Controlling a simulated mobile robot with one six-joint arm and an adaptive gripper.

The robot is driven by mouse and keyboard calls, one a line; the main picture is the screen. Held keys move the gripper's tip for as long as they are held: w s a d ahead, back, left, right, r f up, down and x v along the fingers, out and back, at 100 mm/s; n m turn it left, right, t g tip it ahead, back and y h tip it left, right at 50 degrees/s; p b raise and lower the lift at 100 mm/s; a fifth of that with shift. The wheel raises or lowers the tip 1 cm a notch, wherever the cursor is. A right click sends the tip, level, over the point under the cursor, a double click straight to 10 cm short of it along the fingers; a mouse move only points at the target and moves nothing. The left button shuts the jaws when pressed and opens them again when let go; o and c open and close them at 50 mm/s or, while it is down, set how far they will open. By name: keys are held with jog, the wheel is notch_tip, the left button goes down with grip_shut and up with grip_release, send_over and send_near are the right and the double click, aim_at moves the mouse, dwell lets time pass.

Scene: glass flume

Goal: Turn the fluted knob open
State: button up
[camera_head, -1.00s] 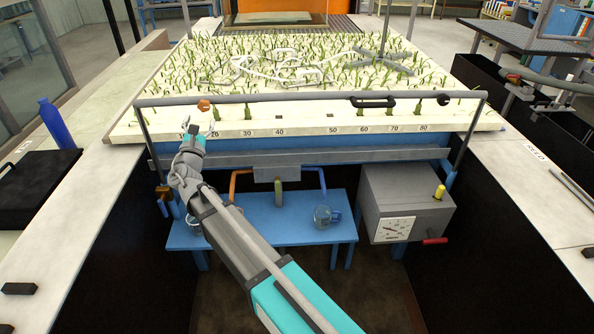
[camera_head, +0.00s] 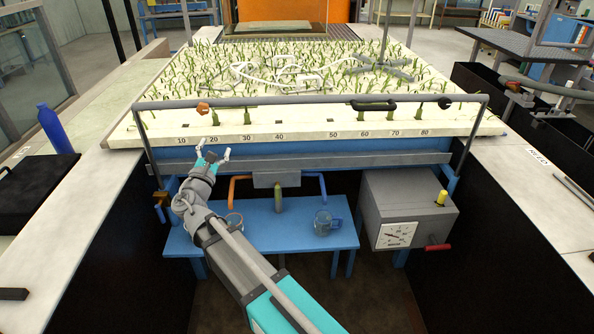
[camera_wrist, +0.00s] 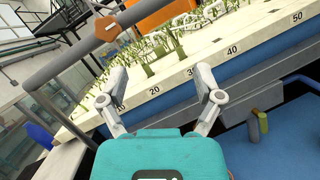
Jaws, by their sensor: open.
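An orange-brown lobed knob (camera_head: 203,108) sits on the grey rail above the flume's front edge, near the 10 and 20 marks; it looks like the fluted knob. In the wrist view the knob (camera_wrist: 108,29) is at the upper left, beyond and above my left finger. My gripper (camera_head: 213,149) is open and empty, in front of the flume's front edge and below the knob, apart from it. In the wrist view my gripper (camera_wrist: 162,84) has its two fingers spread, with the numbered edge behind them. A black knob (camera_head: 445,102) is at the rail's right.
The grey rail (camera_head: 300,101) spans the flume front and carries a black handle (camera_head: 374,106). Below stands a blue table (camera_head: 285,230) with a glass mug (camera_head: 323,222). A grey box (camera_head: 405,205) with a dial and yellow knob (camera_head: 441,198) is at the right.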

jog(key=d+f+m+g+h, duration=0.1)
jog(key=d+f+m+g, duration=0.1)
jog(key=d, duration=0.5)
jog(key=d+f+m+g+h+p, duration=0.1)
jog(key=d+f+m+g+h, duration=0.1)
jog(key=d+m, duration=0.4)
jog(key=d+f+m+g+h, duration=0.2)
jog(key=d+f+m+g, duration=0.2)
jog(key=d, duration=0.5)
jog(key=shift+w+d+f+m+g, duration=0.25)
jog(key=shift+w+m+g, duration=0.05)
jog(key=shift+g, duration=0.2)
jog(key=s+d+f+m+g+y+p, duration=0.1)
jog(key=s+d+f+m+g, duration=0.25)
jog(key=d, duration=0.25)
jog(key=s+d+f+m+g+y+p, duration=0.1)
jog(key=s+d+f+m+g, duration=0.25)
jog(key=d, duration=0.25)
jog(key=s+d+f+m+g+y, duration=0.1)
jog(key=s+m+g+y, duration=0.1)
jog(key=s+m+y, duration=0.1)
jog(key=s+d+f+m+g+y+p, duration=0.1)
jog(key=s+d+f+m+g+y, duration=0.1)
jog(key=s+m+y, duration=0.2)
jog(key=shift+s+d+f+m+g+p, duration=0.35)
jog(key=shift+s+m, duration=0.55)
jog(key=shift+s, duration=1)
jog(key=shift+a, duration=0.1)
